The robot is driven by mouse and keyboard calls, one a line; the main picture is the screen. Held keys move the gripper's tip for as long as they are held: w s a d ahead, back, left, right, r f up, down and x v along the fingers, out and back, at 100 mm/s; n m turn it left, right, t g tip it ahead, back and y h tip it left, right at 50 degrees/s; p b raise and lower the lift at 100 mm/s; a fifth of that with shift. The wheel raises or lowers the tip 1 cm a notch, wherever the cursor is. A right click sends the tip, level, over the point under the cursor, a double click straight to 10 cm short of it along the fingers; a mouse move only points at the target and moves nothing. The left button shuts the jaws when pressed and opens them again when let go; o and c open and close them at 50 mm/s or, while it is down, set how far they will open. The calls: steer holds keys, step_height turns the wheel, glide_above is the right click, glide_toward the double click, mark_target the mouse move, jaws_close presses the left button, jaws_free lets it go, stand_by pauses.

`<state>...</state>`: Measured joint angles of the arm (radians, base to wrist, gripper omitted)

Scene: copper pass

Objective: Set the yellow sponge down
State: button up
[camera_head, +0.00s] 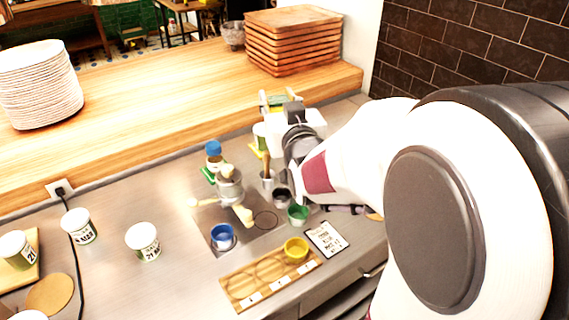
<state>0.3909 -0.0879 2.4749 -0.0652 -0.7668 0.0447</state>
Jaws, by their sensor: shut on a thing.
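My gripper (291,113) is at the far end of my arm, over the back of the steel counter near the wooden ledge.
Close below the gripper stand a metal cup (267,182) with a brown handle, a blue-capped bottle (213,150) and a green cup (298,214). A wooden board (262,285) holds a yellow cup (296,249). Stacked wooden boards (293,45) stand on the ledge.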

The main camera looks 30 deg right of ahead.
steer(key=s+d+f+m+g+h, duration=0.1)
steer(key=s+d+f, duration=0.1)
steer(key=d+f, duration=0.55)
steer(key=s+d+f+m+h, duration=0.1)
steer(key=s+d+f, duration=0.25)
steer(key=d, duration=0.65)
steer(key=s+d+f+n+y, duration=0.1)
steer(key=s+d+f, duration=0.1)
steer(key=f, duration=0.1)
steer(key=s+d+f+n+t+y, duration=0.1)
steer(key=s+d+f, duration=0.1)
steer(key=f, duration=0.2)
steer(key=s+d+f+n+y, duration=0.1)
steer(key=s+d+f, duration=0.1)
steer(key=f, duration=0.2)
steer(key=shift+s+a+f+n+t+y, duration=0.2)
steer(key=shift+a+n+t+y, duration=0.15)
steer(key=shift+a+y, duration=0.45)
steer(key=a+r+n+y, duration=0.4)
steer(key=a+y, duration=0.2)
steer(key=a, duration=0.3)
steer(key=shift+w+a+r+y, duration=0.15)
steer(key=shift+w+a+y, duration=0.05)
steer(key=shift+a+y, duration=0.2)
steer(key=shift+n, duration=0.25)
